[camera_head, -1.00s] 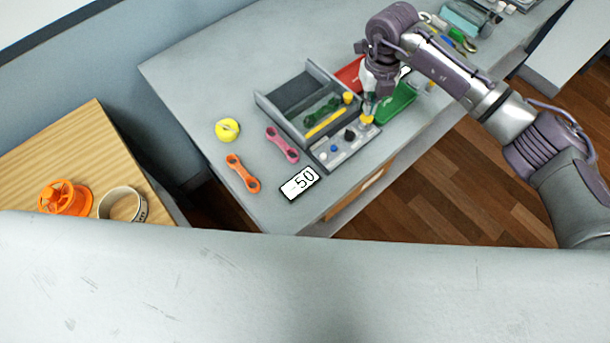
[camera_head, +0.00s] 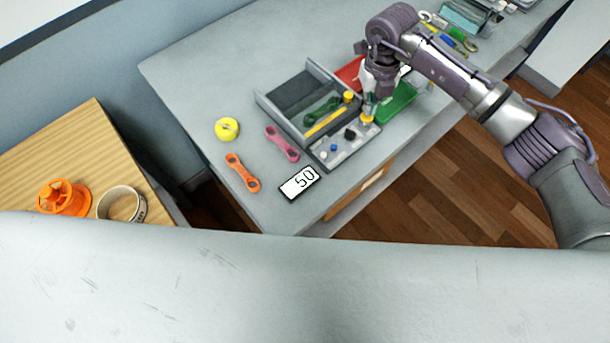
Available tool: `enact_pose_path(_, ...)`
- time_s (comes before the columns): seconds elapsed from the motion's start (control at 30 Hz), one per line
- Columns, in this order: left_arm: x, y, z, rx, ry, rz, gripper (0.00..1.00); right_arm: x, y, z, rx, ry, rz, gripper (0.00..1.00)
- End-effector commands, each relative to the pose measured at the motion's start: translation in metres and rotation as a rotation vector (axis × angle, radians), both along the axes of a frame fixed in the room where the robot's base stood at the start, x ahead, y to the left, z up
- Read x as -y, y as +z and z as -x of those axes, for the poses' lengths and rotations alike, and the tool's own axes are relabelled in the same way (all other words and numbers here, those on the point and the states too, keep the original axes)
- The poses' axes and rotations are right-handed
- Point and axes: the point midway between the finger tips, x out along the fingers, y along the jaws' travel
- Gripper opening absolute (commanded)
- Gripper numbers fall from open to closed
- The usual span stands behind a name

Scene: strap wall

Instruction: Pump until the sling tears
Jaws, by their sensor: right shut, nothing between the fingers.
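A grey tester (camera_head: 268,98) stands on the grey bench. Its tray holds a dark green figure-eight sling (camera_head: 322,110) and a yellow bar (camera_head: 326,123); I see no clear tear in the sling. The front panel (camera_head: 342,152) carries white, blue, black and yellow knobs. My right gripper (camera_head: 368,107) points down, shut and empty, just above the yellow knob (camera_head: 367,119) at the panel's right end; I cannot tell whether it touches. A display (camera_head: 299,183) on the bench reads 50. My left gripper is out of view.
Orange (camera_head: 242,173) and pink (camera_head: 282,144) slings and a yellow roll (camera_head: 227,129) lie left of the tester. Red (camera_head: 350,73) and green (camera_head: 397,102) trays lie behind and beside my gripper. A wooden table (camera_head: 70,140) stands at left.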

Motion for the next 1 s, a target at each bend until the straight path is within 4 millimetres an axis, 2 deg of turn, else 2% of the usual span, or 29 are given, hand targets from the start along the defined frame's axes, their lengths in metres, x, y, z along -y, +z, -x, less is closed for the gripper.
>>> enact_pose_path(0.73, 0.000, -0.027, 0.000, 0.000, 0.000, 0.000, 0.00, 0.000, -0.033, 0.000, 0.000, -0.001, 0.000, 0.00)
enact_pose_path(1.0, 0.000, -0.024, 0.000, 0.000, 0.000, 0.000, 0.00, 0.000, -0.030, 0.000, -0.001, 0.000, 0.000, 0.00)
